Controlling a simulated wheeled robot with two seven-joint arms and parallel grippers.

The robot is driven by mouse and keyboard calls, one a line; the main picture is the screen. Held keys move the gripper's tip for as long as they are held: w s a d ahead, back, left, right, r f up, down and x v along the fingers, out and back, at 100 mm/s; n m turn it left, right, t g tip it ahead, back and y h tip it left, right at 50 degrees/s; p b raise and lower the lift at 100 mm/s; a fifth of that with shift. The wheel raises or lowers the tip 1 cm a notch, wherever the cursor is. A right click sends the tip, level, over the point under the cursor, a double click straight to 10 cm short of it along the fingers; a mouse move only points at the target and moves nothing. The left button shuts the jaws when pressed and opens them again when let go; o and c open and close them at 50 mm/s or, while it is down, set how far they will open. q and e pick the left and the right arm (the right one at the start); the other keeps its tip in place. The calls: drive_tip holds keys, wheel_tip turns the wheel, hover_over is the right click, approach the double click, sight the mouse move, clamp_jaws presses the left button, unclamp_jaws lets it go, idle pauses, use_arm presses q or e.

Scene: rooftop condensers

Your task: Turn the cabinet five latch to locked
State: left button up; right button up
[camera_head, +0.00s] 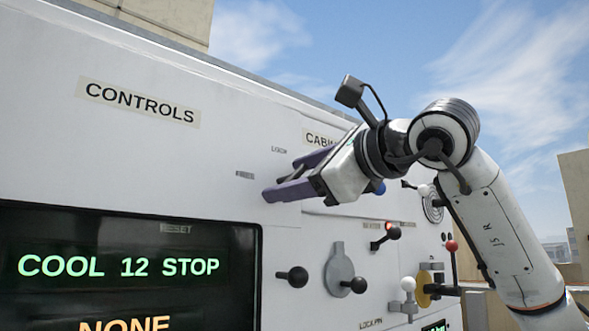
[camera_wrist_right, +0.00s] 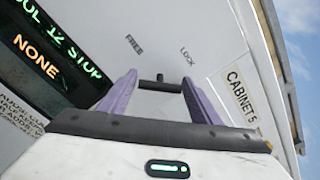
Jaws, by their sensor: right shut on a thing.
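The cabinet five latch (camera_wrist_right: 160,85) is a dark bar handle on the white panel, beneath small FREE and LOCK marks in the right wrist view. My right gripper (camera_head: 284,181) reaches the panel from the right, below the partly covered CABINET label (camera_head: 322,138). Its purple fingers, seen in the wrist view (camera_wrist_right: 160,77), are shut on the latch, one at each end of the bar. Which mark the latch points to is not clear. My left gripper is not in view.
A display (camera_head: 120,268) reading COOL 12 STOP is at the lower left. Open sky is at the right.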

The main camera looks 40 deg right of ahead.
drive_tip(key=n+p, duration=0.2)
drive_tip(key=n, duration=0.3)
drive_tip(key=shift+n, duration=0.3)
drive_tip(key=shift+n+p, duration=0.5)
drive_tip(key=shift+n, duration=1.4)
drive_tip(key=o, duration=1)
drive_tip(key=shift+o, duration=0.2)
drive_tip(key=shift+s, duration=0.15)
drive_tip(key=shift+s, duration=0.35)
drive_tip(key=s+b, duration=0.2)
drive_tip(key=s, duration=0.7)
drive_tip(key=shift+s+d, duration=0.2)
drive_tip(key=shift+d, duration=0.2)
